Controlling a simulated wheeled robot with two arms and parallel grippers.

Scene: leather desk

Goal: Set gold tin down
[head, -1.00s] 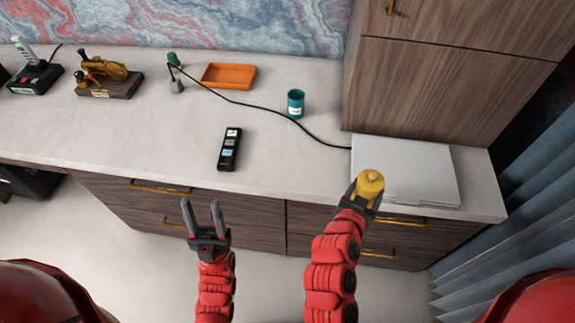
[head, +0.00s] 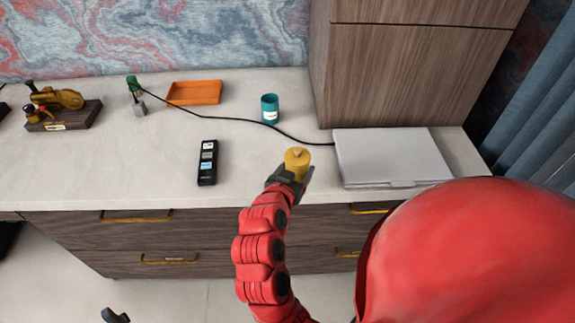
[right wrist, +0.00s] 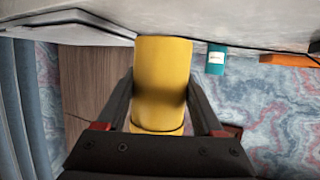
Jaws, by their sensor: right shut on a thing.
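The gold tin (head: 297,160) is a yellow cylinder with a small knob on top. My right gripper (head: 288,178) is shut on its sides and holds it roughly upright near the desk's front, left of the laptop. The right wrist view shows the tin (right wrist: 162,85) between both dark fingers (right wrist: 160,100). I cannot tell whether its base touches the desk (head: 255,180). Only a dark tip of my left gripper (head: 115,316) shows at the bottom edge of the head view, so its jaws are cut off.
A closed silver laptop (head: 390,157) lies to the right, with a black cable (head: 215,118) running left. A teal cup (head: 269,109), an orange tray (head: 194,93) and a black remote (head: 207,163) stand or lie around. Bare desk lies between remote and tin.

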